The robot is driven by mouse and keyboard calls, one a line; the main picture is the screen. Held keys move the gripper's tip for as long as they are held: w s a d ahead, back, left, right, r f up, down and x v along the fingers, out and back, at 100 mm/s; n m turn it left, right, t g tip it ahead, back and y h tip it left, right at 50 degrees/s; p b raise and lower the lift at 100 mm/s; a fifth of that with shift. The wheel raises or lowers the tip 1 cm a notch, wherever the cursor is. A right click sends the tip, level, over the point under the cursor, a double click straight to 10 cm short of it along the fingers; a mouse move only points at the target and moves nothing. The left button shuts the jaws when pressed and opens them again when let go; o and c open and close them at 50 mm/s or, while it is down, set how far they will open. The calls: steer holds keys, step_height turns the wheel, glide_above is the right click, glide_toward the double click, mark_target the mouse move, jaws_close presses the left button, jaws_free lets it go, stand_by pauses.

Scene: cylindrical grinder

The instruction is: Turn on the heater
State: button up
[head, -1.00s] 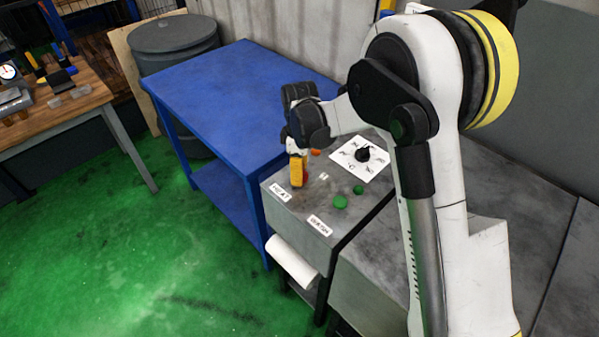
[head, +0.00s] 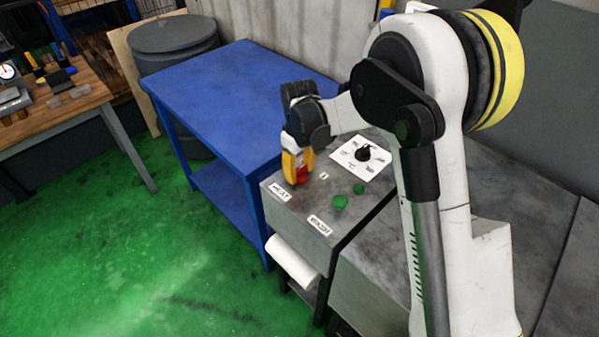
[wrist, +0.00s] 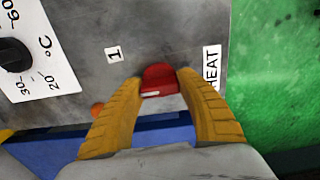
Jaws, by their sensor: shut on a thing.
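The heater control is a grey box (head: 300,222) with a HEAT label (head: 281,192) on its top. The label also shows in the wrist view (wrist: 212,70). A red switch knob (wrist: 158,78) sits beside this label, and a small "1" label (wrist: 114,54) lies to its left in the wrist view. My gripper (wrist: 160,80) has its two yellow fingers on either side of the red knob, shut on it. In the head view my gripper (head: 299,170) points down at the panel, and the red knob (head: 302,175) shows between the fingers.
A temperature dial (head: 363,154) on a white plate and green buttons (head: 340,202) sit nearby on the panel. An orange button (wrist: 97,109) is close to the left finger in the wrist view. A blue table (head: 235,95) stands behind the box.

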mark_target(300, 168)
steer(key=m, duration=0.3)
steer(key=shift+m, duration=2.1)
steer(key=o, duration=1.2)
step_height(300, 168, up, 12)
